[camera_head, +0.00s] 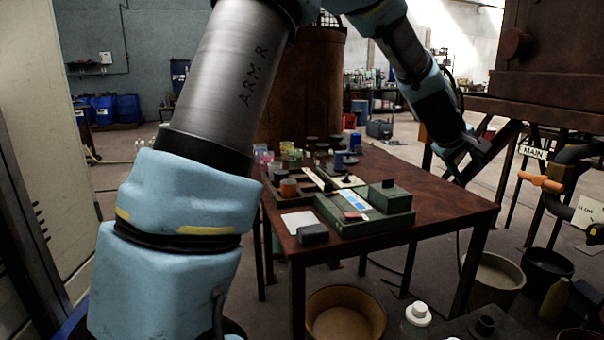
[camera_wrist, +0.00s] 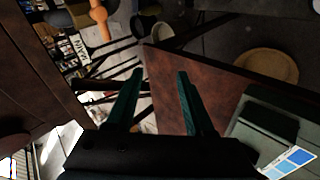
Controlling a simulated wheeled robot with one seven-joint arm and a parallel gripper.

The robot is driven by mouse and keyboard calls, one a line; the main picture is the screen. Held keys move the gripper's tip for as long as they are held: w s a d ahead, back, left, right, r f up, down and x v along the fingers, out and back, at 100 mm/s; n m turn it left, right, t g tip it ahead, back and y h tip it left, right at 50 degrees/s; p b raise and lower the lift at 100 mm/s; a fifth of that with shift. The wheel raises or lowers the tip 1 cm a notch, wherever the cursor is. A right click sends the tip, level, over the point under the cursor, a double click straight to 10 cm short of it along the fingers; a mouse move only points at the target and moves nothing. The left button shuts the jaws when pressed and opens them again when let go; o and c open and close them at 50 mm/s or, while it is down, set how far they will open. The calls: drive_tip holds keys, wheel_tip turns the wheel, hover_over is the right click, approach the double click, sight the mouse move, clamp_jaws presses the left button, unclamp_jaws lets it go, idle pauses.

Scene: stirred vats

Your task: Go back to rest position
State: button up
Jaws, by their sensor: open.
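My arm crosses the head view from the lower left and bends over at the top. My gripper (camera_head: 474,150) hangs over the right side of the brown table (camera_head: 448,196) in the head view. In the wrist view my gripper (camera_wrist: 160,76) shows two dark green fingers spread apart with nothing between them. The table top (camera_wrist: 222,92) and its corner lie beyond the fingers. The gripper appears apart from the table and the things on it.
A green box (camera_head: 366,212) and small jars in a wooden tray stand on the table. Orange-handled pipework (camera_head: 541,181) and a dark raised structure (camera_head: 552,60) are at the right. A tan basin (camera_head: 345,312) and dark buckets sit on the floor below.

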drive_tip(key=a+y+p, duration=0.1)
drive_tip(key=a, duration=0.7)
drive_tip(key=w+a+f+m+y+p, duration=0.1)
drive_tip(key=a+y, duration=0.1)
drive_tip(key=a, duration=0.7)
drive_tip(key=w+a+f+y+p, duration=0.1)
drive_tip(key=a+p, duration=0.1)
drive_tip(key=a, duration=0.6)
drive_tip(key=shift+a+f+y, duration=0.1)
drive_tip(key=shift+a+y, duration=0.2)
drive_tip(key=shift+a, duration=0.05)
drive_tip(key=s+a+y+p, duration=0.1)
drive_tip(key=s+a, duration=0.3)
drive_tip(key=a, duration=0.3)
drive_tip(key=s+a+f+m+g+y+p, duration=0.1)
drive_tip(key=s+a, duration=0.3)
drive_tip(key=a, duration=0.4)
drive_tip(key=s+a+g+y+p, duration=0.1)
drive_tip(key=s+a+p, duration=0.1)
drive_tip(key=a, duration=0.5)
drive_tip(key=shift+s+a+f+m+y, duration=0.2)
drive_tip(key=shift+s+a+m+y, duration=0.15)
drive_tip(key=shift+s, duration=0.55)
